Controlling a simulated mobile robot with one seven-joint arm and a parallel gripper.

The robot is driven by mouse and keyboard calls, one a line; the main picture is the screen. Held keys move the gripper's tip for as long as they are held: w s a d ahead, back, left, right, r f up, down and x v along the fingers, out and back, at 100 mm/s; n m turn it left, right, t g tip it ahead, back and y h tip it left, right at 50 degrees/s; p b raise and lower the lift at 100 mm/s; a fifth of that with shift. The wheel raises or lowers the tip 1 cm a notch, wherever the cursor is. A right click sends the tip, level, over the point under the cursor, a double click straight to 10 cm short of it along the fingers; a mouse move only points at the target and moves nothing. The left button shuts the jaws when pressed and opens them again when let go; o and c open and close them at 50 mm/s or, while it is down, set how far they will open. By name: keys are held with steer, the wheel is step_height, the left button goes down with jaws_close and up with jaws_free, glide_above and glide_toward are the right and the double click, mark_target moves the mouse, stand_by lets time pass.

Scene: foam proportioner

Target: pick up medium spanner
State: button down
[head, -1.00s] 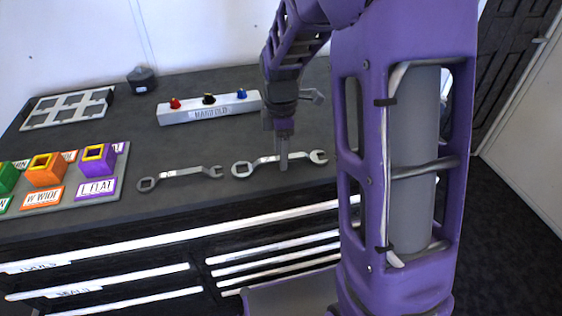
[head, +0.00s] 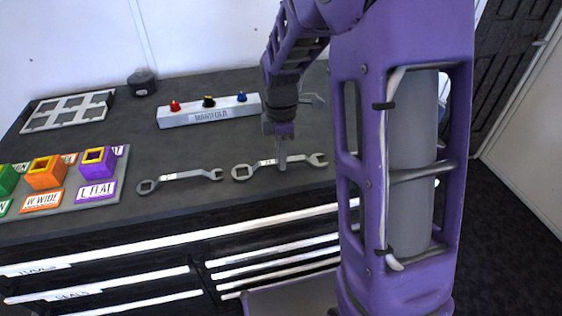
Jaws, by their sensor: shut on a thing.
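The medium spanner (head: 256,165) lies along the dark bench top near its front edge, with its ring end to the left and its open jaw to the right. My gripper (head: 282,166) points straight down over the middle of its shaft and is shut on it. The fingers hide a short part of the shaft. The spanner looks level and at bench height; I cannot tell whether it is clear of the surface.
Another spanner (head: 185,176) lies just left. A grey manifold block (head: 209,116) with coloured knobs stands behind. A labelled board with coloured blocks (head: 97,160) is at left, a grey slotted tray (head: 67,111) behind it. A grey tool (head: 314,101) is partly hidden behind my arm.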

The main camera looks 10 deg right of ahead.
steer(key=shift+r, duration=0.15)
step_height(320, 180, up, 10)
steer(key=p, duration=0.1)
stand_by(0.3)
steer(key=c, duration=1.5)
jaws_free()
jaws_close()
steer(key=shift+w, duration=0.1)
